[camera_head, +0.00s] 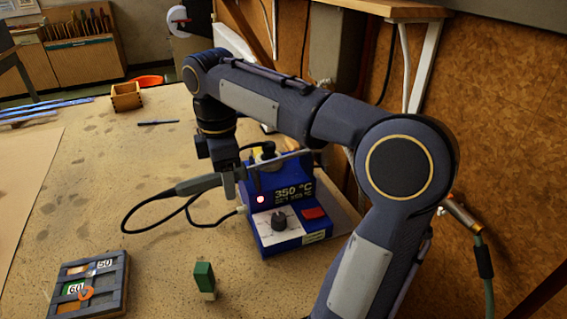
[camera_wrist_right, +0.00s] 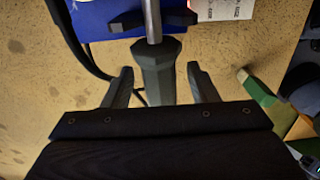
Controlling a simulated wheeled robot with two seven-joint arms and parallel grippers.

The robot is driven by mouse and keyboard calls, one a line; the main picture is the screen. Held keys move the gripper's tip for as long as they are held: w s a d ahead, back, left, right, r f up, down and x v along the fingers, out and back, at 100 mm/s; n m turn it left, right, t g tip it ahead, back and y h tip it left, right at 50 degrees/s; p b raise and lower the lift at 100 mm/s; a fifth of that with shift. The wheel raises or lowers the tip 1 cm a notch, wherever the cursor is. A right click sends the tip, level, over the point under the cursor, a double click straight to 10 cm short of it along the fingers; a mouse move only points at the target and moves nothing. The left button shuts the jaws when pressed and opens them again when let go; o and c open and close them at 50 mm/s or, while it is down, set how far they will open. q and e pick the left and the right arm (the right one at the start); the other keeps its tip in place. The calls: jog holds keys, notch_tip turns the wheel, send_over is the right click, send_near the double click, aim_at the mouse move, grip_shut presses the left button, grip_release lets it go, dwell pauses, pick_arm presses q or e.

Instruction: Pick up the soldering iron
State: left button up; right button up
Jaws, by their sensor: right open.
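The soldering iron (camera_head: 192,186) has a dark grey handle and a metal shaft. In the head view it lies tilted at the blue soldering station (camera_head: 272,240), handle to the left, with a black cable looping from it. My right gripper (camera_head: 232,186) is at the iron, beside the station. In the right wrist view, the iron's handle (camera_wrist_right: 158,78) lies between the two fingers of my right gripper (camera_wrist_right: 160,70). The fingers are apart, with a gap on each side of the handle. My left gripper is not in view.
A compartment tray (camera_head: 118,285) marked 50 and 60 and a green block (camera_head: 204,276) are at the front of the table. A wooden box (camera_head: 126,96), a dark pen-like tool (camera_head: 158,122) and blue strips (camera_head: 35,113) lie farther back. A wooden wall (camera_head: 510,130) bounds the right.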

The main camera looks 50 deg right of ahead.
grip_shut()
dwell(0.3)
